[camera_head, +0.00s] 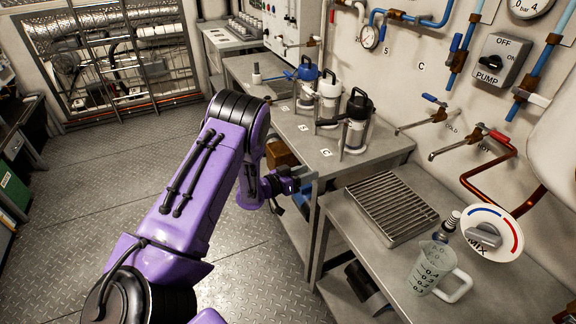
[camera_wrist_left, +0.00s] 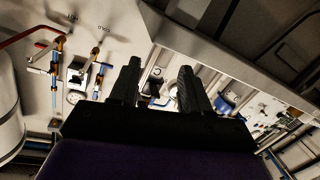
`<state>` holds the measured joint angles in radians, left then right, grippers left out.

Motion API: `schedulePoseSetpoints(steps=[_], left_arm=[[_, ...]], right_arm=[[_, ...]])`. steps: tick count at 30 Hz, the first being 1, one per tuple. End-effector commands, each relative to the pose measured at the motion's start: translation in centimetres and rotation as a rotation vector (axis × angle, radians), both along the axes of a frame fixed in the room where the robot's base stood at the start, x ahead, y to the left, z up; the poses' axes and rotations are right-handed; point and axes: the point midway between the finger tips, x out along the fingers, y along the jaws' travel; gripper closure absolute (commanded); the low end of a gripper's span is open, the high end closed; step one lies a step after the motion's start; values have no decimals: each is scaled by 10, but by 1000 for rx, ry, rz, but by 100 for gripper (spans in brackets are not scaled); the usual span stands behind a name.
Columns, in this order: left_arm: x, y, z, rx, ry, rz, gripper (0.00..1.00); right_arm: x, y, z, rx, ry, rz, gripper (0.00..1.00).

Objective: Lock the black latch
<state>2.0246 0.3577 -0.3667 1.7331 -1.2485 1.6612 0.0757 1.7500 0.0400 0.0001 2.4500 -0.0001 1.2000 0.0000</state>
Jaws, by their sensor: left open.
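Three canisters stand in a row on the steel bench (camera_head: 390,148). The nearest has a black lid and handle (camera_head: 359,105) over a pale body. The white-topped canister (camera_head: 329,88) and the blue-topped canister (camera_head: 307,72) stand behind it. The latch details are too small to make out. My left gripper (camera_head: 296,184) is beside the bench's left edge, below its top, and away from the canisters. In the left wrist view my left gripper (camera_wrist_left: 158,85) has its fingers apart with nothing held. My right gripper is not in view.
A lower counter with a drain grate (camera_head: 392,208), measuring jug (camera_head: 429,268) and MIX dial (camera_head: 484,236) is at right. Taps (camera_head: 436,117) and pipes project from the wall above. A brown box (camera_head: 281,155) sits under the bench. The floor at left is clear.

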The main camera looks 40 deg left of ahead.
Motion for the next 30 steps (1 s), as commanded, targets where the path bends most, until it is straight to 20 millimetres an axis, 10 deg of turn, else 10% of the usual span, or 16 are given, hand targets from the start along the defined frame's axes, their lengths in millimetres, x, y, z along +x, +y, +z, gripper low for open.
schedulePoseSetpoints(steps=[30], left_arm=[[-143, -72, -174, -56, 541, 383, 53]], right_arm=[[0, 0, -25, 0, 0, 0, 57]])
